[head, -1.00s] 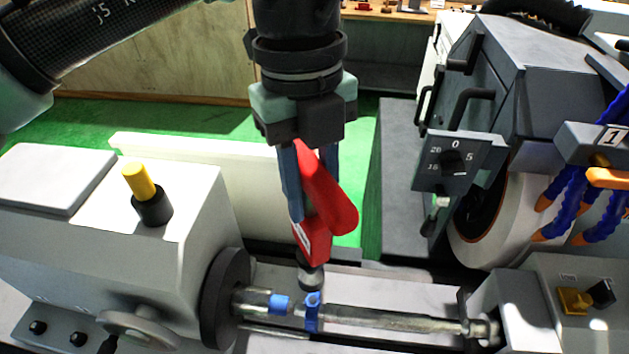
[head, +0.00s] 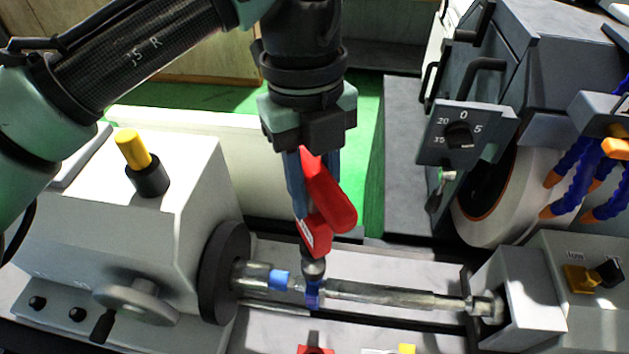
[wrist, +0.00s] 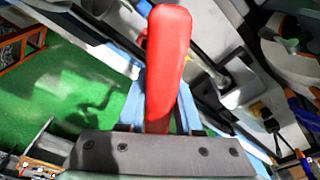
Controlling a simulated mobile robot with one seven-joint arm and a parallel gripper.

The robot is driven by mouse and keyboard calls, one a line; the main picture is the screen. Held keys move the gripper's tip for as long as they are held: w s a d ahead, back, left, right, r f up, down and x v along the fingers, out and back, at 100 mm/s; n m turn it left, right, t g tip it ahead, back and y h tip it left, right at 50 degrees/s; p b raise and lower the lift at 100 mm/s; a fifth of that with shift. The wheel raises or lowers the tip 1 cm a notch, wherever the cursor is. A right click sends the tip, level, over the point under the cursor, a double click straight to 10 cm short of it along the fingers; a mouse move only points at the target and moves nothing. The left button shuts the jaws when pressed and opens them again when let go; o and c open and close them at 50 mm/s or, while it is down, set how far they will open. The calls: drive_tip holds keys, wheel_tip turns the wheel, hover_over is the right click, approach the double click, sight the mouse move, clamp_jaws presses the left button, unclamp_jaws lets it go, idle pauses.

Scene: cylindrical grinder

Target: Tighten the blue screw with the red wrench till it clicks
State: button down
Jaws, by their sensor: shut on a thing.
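My gripper (head: 316,205) is shut on the red wrench (head: 330,195) and points down over the workpiece. The wrench's dark round head (head: 313,268) is directly above a blue clamp piece (head: 313,296) on the metal shaft and appears to meet its top. A second blue part (head: 279,280) lies just to the left; I cannot tell which blue part is the screw, and the wrench head may hide it. In the wrist view the red wrench (wrist: 168,65) stands up between the blue fingers; the screw is not visible there.
The shaft (head: 395,296) runs between the dark chuck disc (head: 224,272) on the left and the tailstock (head: 522,305) on the right. The grinding wheel (head: 515,200) and blue hoses (head: 575,170) stand at right. A yellow-topped knob (head: 133,150) rises at left.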

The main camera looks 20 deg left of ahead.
sight(312, 211)
drive_tip(key=shift+f, duration=0.5)
idle(0.4)
drive_tip(key=shift+f+b, duration=0.75)
drive_tip(key=shift+f, duration=0.65)
idle(0.8)
drive_tip(key=shift+s+f+m, duration=0.1)
drive_tip(key=shift+f+m, duration=0.05)
drive_tip(key=shift+m, duration=0.95)
drive_tip(key=shift+m+y+p, duration=0.3)
drive_tip(key=shift+m+p, duration=0.4)
drive_tip(key=shift+m, duration=0.7)
drive_tip(key=shift+s+a+m+g+y+p, duration=0.15)
drive_tip(key=shift+m+p, duration=0.3)
drive_tip(key=shift+m, duration=1)
drive_tip(key=shift+w+d+m+g+y+p, duration=0.15)
drive_tip(key=shift+m+p, duration=0.3)
drive_tip(key=shift+m, duration=1)
drive_tip(key=shift+s+a+n+p, duration=0.1)
drive_tip(key=shift+n+p, duration=0.35)
drive_tip(key=shift+n, duration=0.05)
